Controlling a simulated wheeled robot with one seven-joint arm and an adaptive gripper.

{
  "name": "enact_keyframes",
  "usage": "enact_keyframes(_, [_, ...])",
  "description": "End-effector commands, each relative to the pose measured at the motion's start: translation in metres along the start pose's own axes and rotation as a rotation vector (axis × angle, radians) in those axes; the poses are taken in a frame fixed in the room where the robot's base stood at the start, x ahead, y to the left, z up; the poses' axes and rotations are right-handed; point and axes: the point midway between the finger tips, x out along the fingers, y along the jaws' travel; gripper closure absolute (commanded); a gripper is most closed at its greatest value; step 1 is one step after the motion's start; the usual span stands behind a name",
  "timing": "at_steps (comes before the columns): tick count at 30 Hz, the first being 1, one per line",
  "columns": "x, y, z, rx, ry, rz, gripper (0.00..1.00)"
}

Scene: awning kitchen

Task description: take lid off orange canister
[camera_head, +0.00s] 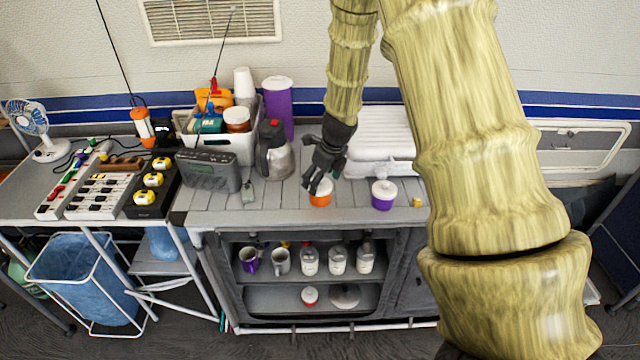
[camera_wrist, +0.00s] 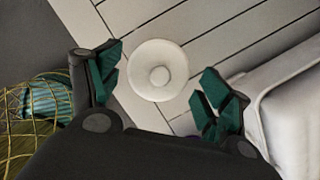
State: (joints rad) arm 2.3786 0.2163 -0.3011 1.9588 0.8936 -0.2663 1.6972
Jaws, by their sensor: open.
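The orange canister (camera_head: 320,200) stands upright on the slatted counter, with a round white lid (camera_head: 325,185) on top. My gripper (camera_head: 320,182) is right above and around the lid in the head view, partly covering it. The canister's orange body is hidden under the lid there. Nothing is held. I cannot tell whether a finger touches the lid.
A purple canister with a white lid (camera_head: 383,195) stands to the right. A white ribbed case (camera_head: 381,150) lies behind it. A steel jug (camera_head: 273,155) and a grey radio (camera_head: 205,172) stand to the left. The counter (camera_head: 270,215) is clear in front of the jug.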

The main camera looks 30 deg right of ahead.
Motion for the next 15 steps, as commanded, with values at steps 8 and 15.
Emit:
enact_keyframes(8, [-0.0002,0.0001,-0.0001,0.000,0.000,0.000,0.58])
enact_keyframes(15, [0.0004,0.0004,-0.0006,0.000,0.001,0.001,0.65])
